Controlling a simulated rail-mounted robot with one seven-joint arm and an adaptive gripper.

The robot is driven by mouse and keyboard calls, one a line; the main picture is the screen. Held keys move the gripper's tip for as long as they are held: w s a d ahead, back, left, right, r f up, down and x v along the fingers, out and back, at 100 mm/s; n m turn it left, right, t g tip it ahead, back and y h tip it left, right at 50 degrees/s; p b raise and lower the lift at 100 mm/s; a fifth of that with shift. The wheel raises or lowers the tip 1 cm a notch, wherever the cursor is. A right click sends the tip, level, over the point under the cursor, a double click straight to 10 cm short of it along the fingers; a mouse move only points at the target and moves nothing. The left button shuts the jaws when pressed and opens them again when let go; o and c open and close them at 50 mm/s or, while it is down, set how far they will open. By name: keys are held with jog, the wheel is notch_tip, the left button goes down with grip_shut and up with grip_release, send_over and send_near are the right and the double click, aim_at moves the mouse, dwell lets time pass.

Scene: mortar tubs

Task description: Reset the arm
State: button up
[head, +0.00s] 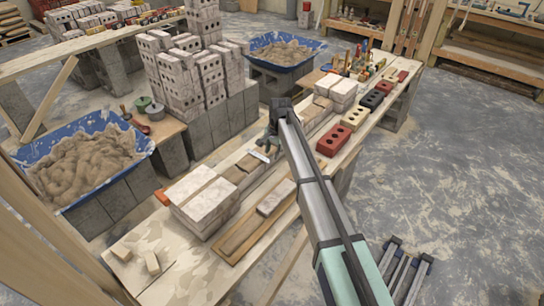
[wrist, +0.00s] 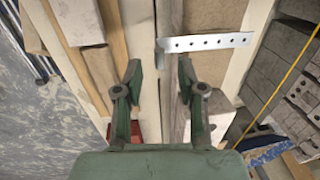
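My gripper (head: 270,138) is at the end of my outstretched arm, low over the long workbench (head: 195,280) in the head view. The wrist view shows the gripper (wrist: 160,75) with its two fingers well apart and nothing held between them. Wooden planks lie beneath the fingers. In the head view the fingertips are small and partly hidden by my arm.
Pale blocks (head: 203,198) stand left of my arm. A red brick (head: 333,140), more bricks and tools line the bench to the right. A blue mortar tub (head: 88,124) stands at left, another (head: 285,69) behind. Stacked grey blocks (head: 205,75) rise beyond. Open floor (head: 450,170) lies right.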

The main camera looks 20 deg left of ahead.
notch_tip(320, 180, up, 8)
jog(key=d, duration=0.1)
jog(key=s+d+f, duration=0.2)
jog(key=d+f, duration=0.2)
jog(key=d, duration=0.4)
jog(key=s+d+f+n, duration=0.1)
jog(key=s+d+f, duration=0.2)
jog(key=d+f, duration=0.3)
jog(key=s+d+f, duration=0.2)
jog(key=d+f, duration=0.1)
jog(key=d, duration=0.6)
jog(key=s+d+f+n+h, duration=0.1)
jog(key=s+d+f, duration=0.4)
jog(key=s+d, duration=0.6)
jog(key=s+d+f+n+h, duration=0.1)
jog(key=s+d+f, duration=0.4)
jog(key=s+d, duration=0.55)
jog(key=s+f+g, duration=0.2)
jog(key=s+f, duration=0.4)
jog(key=s, duration=0.3)
jog(key=s+d+f+g, duration=0.1)
jog(key=s+f+g, duration=0.2)
jog(key=s+f, duration=0.3)
jog(key=s+d+f+g, duration=0.1)
jog(key=s+f, duration=0.5)
jog(key=s, duration=0.6)
jog(key=shift+s+f+n+g, duration=0.2)
jog(key=shift+s+n+g, duration=0.15)
jog(key=shift+g, duration=0.35)
